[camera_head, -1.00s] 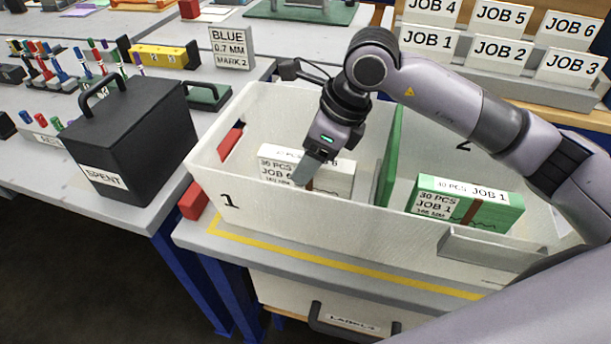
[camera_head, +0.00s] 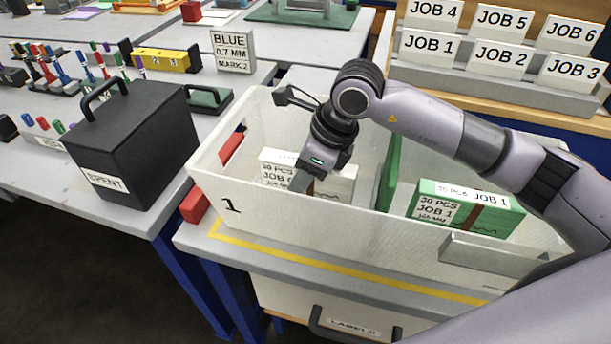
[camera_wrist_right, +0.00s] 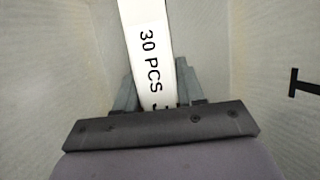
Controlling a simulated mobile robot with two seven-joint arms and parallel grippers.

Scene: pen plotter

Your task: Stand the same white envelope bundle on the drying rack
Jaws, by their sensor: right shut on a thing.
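The white envelope bundle (camera_head: 340,185) sits in compartment 1 of the white bin, with a label reading 30 PCS and JOB. My right gripper (camera_head: 301,181) reaches down into that compartment and is shut on the bundle, partly covering its label. In the right wrist view, the bundle's white top edge (camera_wrist_right: 147,40) with 30 PCS printed on it runs up between the two fingers (camera_wrist_right: 155,88). The bundle's lower part is hidden by the bin's front wall. My left gripper is not in view. I cannot make out a drying rack for certain.
The bin's front wall (camera_head: 300,225) and green divider (camera_head: 388,175) stand close around my right gripper. A green bundle (camera_head: 468,208) for JOB 1 is in compartment 2. A black SPENT box (camera_head: 135,145) stands left. JOB signs (camera_head: 430,47) line the back right.

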